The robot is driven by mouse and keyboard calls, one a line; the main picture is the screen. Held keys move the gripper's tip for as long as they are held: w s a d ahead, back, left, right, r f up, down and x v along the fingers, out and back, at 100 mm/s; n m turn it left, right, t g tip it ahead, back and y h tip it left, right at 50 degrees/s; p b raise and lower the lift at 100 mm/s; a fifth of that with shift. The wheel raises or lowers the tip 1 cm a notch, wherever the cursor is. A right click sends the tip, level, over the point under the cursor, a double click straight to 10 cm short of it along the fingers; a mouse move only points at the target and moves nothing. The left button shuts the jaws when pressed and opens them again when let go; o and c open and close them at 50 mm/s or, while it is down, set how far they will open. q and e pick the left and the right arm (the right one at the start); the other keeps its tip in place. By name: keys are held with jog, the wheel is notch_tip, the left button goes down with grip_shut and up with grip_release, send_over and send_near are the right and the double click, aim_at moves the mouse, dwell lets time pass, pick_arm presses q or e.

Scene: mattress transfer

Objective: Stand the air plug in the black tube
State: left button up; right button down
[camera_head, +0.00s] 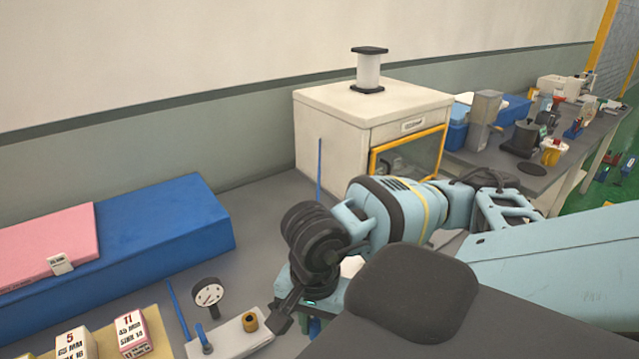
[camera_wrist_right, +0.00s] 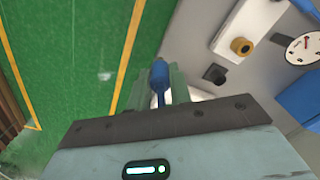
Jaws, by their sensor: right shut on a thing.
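My right gripper (camera_wrist_right: 159,82) is shut on a blue plug (camera_wrist_right: 159,72), which I take for the air plug. The plug sits between the two green fingers and appears held off the table. The black tube (camera_wrist_right: 215,73) appears as a short dark piece with an open top, on the grey tabletop to the right of the fingers. Plug and tube are apart. In the head view my right gripper (camera_head: 311,318) is low in the middle, mostly behind my arm, and the plug's grip is hard to see there. My left gripper is not in view.
A pale plate (camera_head: 235,338) with a brass ring (camera_head: 250,321) and a dial gauge (camera_head: 207,295) lie left of the gripper. A blue mattress block (camera_head: 175,225) with a pink pad stands further left. Small labelled boxes (camera_head: 130,333) are at the front. A white cabinet (camera_head: 335,135) stands behind.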

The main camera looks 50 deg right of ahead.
jog(key=shift+r, duration=1.45)
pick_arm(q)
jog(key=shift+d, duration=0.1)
